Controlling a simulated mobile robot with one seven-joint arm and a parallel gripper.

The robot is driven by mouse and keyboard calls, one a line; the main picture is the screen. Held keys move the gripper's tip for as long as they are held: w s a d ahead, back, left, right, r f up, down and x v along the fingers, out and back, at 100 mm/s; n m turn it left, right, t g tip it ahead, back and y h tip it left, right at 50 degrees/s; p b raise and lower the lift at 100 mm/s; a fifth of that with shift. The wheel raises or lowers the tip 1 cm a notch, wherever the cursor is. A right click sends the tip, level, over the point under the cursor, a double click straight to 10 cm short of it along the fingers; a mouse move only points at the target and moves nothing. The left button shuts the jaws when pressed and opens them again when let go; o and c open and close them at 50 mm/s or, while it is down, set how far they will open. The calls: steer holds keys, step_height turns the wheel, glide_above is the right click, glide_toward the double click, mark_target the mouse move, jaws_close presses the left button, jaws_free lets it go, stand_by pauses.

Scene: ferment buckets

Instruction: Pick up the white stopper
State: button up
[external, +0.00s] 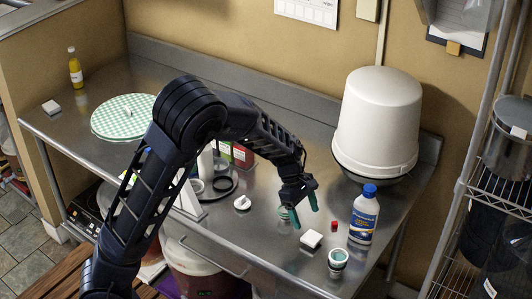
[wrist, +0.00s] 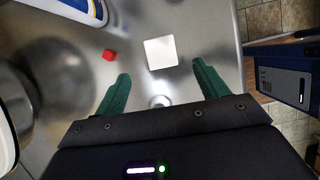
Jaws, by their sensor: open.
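A small white piece with a raised knob (external: 242,202) lies on the steel counter left of my gripper in the external view; it looks most like the white stopper, though it is too small to be sure. My gripper (external: 304,211) is open and points down over the counter, with nothing held. In the wrist view its green fingers (wrist: 160,88) stand apart. A small round pale thing (wrist: 160,101) shows between them, partly hidden by the gripper body. A white square block (wrist: 160,52) lies just beyond the fingertips; it also shows in the external view (external: 312,239).
A red cube (external: 334,225), a blue-capped bottle (external: 363,213) and a small jar (external: 338,258) stand close by on the right. A large white bucket (external: 378,120) is behind.

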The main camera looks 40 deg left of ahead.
mark_target(312, 237)
steer(key=shift+x, duration=3.95)
steer(key=shift+a, duration=0.1)
steer(key=c, duration=1.1)
